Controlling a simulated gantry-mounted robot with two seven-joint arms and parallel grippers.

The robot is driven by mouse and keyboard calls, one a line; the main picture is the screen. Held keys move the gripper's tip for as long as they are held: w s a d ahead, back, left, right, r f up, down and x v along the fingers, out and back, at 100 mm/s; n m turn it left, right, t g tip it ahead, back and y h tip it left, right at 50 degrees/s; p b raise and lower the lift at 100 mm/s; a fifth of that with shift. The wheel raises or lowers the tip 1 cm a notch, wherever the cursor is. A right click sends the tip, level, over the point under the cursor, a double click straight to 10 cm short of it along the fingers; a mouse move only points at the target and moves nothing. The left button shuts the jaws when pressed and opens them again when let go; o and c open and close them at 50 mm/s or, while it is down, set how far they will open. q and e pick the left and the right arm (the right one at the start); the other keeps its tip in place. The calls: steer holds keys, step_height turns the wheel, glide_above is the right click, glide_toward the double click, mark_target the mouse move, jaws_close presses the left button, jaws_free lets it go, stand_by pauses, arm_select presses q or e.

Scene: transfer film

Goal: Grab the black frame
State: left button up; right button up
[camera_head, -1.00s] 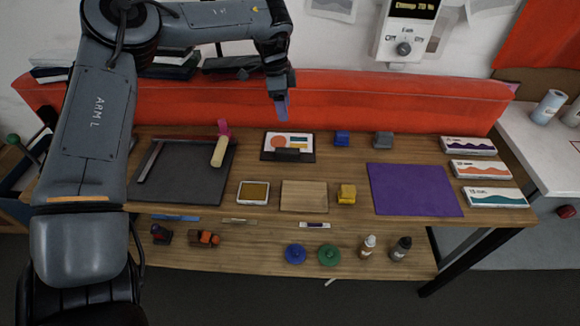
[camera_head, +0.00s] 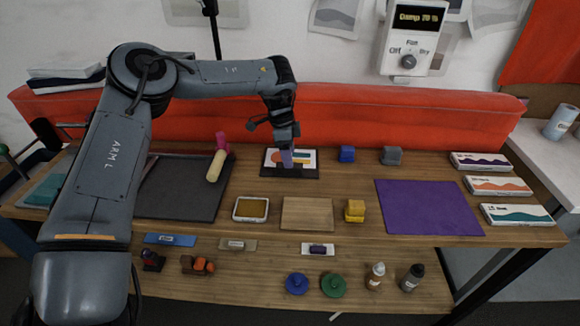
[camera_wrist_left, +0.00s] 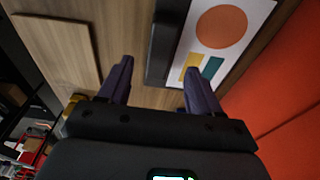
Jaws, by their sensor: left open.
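The black frame (camera_head: 308,172) lies on the wooden table below the red cushion, with a white sheet of coloured shapes (camera_head: 300,156) at its back part. My left gripper (camera_head: 287,158) is over the frame and hides its middle. In the left wrist view, the open fingers of my left gripper (camera_wrist_left: 158,72) are apart, with a dark raised bar of the frame (camera_wrist_left: 162,40) just ahead of the gap between them. Nothing is held. I cannot tell how high the fingertips are above the table. My right gripper is not in view.
A plain wooden board (camera_head: 307,214) and a yellow-brown pad (camera_head: 250,209) lie in front of the frame. Blue (camera_head: 347,154) and grey (camera_head: 391,156) blocks stand to its right. A dark slab (camera_head: 180,190) lies left, a purple sheet (camera_head: 425,207) right. The red cushion (camera_head: 400,118) bounds the back.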

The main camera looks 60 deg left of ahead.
arm_select(q)
step_height(320, 180, down, 4)
steer(key=shift+b, duration=0.8)
steer(key=shift+w+d+f, duration=0.1)
steer(key=shift+d+f, duration=0.05)
steer(key=shift+f, duration=0.35)
steer(key=shift+c, duration=0.3)
steer(key=c, duration=1.1)
